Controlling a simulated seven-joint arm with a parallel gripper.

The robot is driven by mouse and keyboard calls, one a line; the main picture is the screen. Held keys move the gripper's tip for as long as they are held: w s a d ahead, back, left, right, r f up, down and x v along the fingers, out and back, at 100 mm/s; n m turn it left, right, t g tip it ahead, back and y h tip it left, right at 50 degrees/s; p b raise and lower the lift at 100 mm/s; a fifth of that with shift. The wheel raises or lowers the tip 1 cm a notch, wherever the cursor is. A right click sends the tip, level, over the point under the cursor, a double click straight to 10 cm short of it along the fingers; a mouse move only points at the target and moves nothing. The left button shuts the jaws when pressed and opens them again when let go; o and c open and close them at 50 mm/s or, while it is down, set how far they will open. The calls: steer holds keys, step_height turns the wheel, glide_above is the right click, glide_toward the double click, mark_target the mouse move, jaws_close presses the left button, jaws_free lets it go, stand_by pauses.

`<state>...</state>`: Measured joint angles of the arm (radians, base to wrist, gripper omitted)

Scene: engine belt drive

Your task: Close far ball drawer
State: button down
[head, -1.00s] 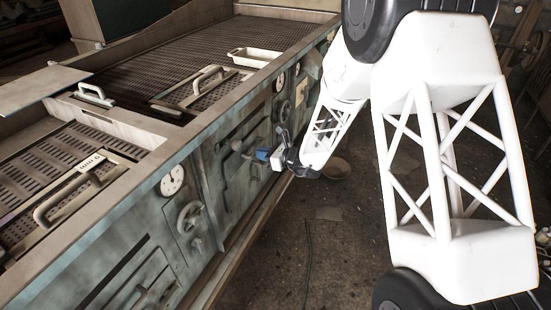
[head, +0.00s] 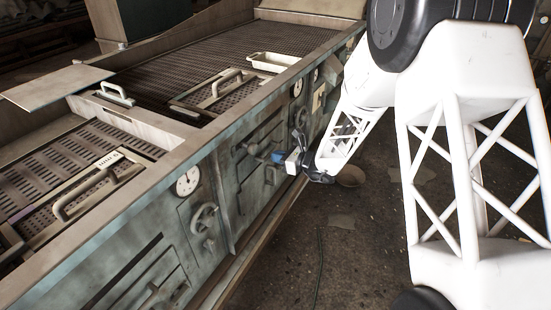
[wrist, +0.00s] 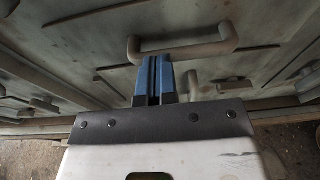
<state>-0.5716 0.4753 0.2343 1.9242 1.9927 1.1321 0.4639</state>
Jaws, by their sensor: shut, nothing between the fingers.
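The far drawer front (head: 262,185) is a worn grey-green panel in the cabinet's face, with a bar handle (head: 252,147) on it. It looks close to flush, but I cannot tell whether it stands slightly open. In the wrist view the bar handle (wrist: 185,50) runs across the panel, above my fingertips. My gripper (head: 276,157) is in front of this panel, to the right of the handle. Its blue fingers (wrist: 153,62) are together and empty, with their tips by the left part of the handle. I cannot tell whether they touch it. No ball shows.
A nearer drawer front (head: 150,285) with a handle, a dial (head: 187,181) and a handwheel (head: 205,217) are on the same face. Handled grates (head: 90,185) and a pale tray (head: 273,62) lie on top. The floor (head: 345,235) to the right is mostly clear.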

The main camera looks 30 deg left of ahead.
steer(key=d+r, duration=0.2)
steer(key=d, duration=1.1)
steer(key=shift+s, duration=0.1)
steer(key=s+d+r+n+g+h, duration=0.1)
steer(key=s+d+r+n+h, duration=0.2)
steer(key=s+d+r+n, duration=0.4)
steer(key=s+d+r+n+g+h, duration=0.1)
steer(key=s+d+r+n+h, duration=0.1)
steer(key=s+d+r, duration=0.7)
steer(key=s+d+r+n+t+h, duration=0.1)
steer(key=s+d+r+n+h, duration=0.1)
steer(key=s+d, duration=0.4)
steer(key=s+d+r+n+t+h, duration=0.2)
steer(key=s+d+n+h, duration=0.2)
steer(key=d, duration=1)
steer(key=s+d+r+n+t+h, duration=0.1)
steer(key=s+d+r+n+h, duration=0.1)
steer(key=s+d+h, duration=0.3)
steer(key=s+d, duration=0.3)
steer(key=d, duration=0.2)
steer(key=shift+r+n+t, duration=0.3)
steer(key=shift+n, duration=0.1)
steer(key=c, duration=1.8)
jaws_free()
steer(key=shift+a, duration=0.1)
steer(key=shift+c, duration=0.2)
